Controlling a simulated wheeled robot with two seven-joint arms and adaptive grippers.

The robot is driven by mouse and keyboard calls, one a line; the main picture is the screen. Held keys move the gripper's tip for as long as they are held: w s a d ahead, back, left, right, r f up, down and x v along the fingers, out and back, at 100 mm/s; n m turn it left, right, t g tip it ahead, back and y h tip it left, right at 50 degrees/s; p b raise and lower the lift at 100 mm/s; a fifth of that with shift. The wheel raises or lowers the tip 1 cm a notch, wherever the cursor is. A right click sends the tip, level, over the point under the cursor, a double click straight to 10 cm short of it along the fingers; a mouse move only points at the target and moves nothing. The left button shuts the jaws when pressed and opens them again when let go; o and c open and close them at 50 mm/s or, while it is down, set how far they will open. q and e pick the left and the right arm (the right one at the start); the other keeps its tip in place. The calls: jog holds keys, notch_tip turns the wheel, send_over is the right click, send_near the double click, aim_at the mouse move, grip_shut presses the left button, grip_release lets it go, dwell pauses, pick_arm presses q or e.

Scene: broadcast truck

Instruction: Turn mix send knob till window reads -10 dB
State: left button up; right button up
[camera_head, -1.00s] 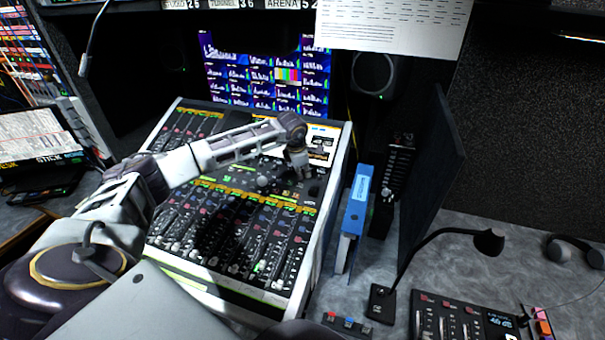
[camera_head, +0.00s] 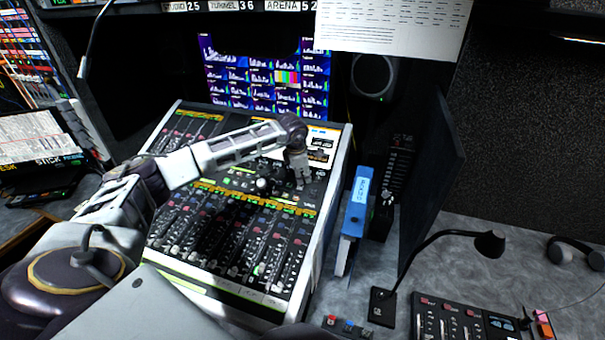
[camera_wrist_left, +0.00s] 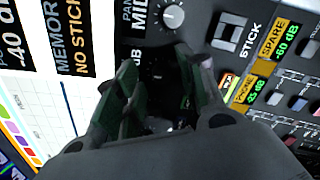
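My left gripper (camera_head: 302,182) points down at the upper right of the mixing console (camera_head: 335,190), beside a lit screen (camera_head: 321,143). In the left wrist view, the fingers of my left gripper (camera_wrist_left: 166,82) are apart, with dark panel between them. I cannot make out a knob between the fingers; the fingers hide that area. A grey knob (camera_wrist_left: 172,17) with a white mark stands just beyond the fingertips, near cut-off "PAN" and "MID" lettering. My right gripper is out of view.
A blue binder (camera_head: 355,215) stands right of the console, beside a dark upright panel (camera_head: 432,185). A gooseneck microphone (camera_head: 488,243) and a small control panel (camera_head: 465,320) are at the lower right. Fader rows (camera_head: 235,235) lie below my left arm.

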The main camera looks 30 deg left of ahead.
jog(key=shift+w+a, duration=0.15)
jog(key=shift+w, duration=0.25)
pick_arm(q)
jog(key=shift+n+p, duration=0.3)
jog(key=shift+n, duration=0.3)
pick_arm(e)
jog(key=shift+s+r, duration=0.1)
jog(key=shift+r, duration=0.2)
